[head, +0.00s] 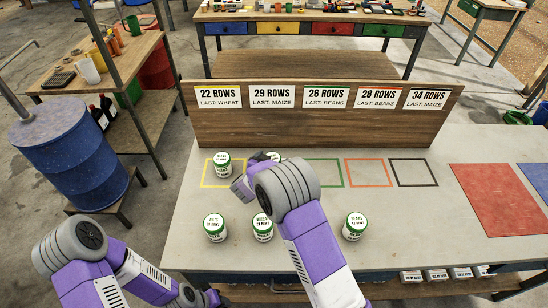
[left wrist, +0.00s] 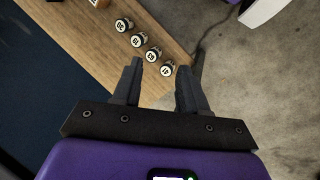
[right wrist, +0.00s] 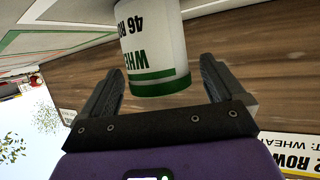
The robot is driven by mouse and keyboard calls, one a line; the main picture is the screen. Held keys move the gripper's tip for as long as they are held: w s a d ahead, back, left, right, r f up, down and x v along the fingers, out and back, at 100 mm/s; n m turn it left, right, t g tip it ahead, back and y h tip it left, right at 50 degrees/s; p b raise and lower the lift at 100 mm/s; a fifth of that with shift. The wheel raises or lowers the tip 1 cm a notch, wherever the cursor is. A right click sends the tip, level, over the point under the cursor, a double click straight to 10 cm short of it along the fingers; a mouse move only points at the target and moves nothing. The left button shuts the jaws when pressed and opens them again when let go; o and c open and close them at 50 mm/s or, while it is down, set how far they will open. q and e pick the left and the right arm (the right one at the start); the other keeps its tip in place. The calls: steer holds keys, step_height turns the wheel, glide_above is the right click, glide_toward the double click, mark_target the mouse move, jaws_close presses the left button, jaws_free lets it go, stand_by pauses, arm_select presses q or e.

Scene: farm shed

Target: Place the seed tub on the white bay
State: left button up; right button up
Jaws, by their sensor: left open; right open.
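A white seed tub with a green lid (head: 273,156) stands at the back of the bench, partly hidden behind my right arm. In the right wrist view the tub (right wrist: 155,45) appears inverted, its label reading WHEAT and 46. My right gripper (head: 243,187) is open, with its fingers either side of the tub's lid end in the right wrist view; contact is not clear. The white bay's outline is mostly hidden by my arm, between the yellow bay (head: 203,172) and green bay (head: 342,172). My left gripper (left wrist: 158,80) is open and empty, low beside the bench.
Another tub (head: 222,163) stands in the yellow bay. Three tubs stand in front: left (head: 215,227), middle (head: 262,227) and right (head: 355,226). The orange bay (head: 388,172) and black bay (head: 434,172) are empty. A wooden board (head: 310,125) with row cards stands behind.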

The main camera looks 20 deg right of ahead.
steer(key=p+v, duration=0.1)
steer(key=v, duration=0.9)
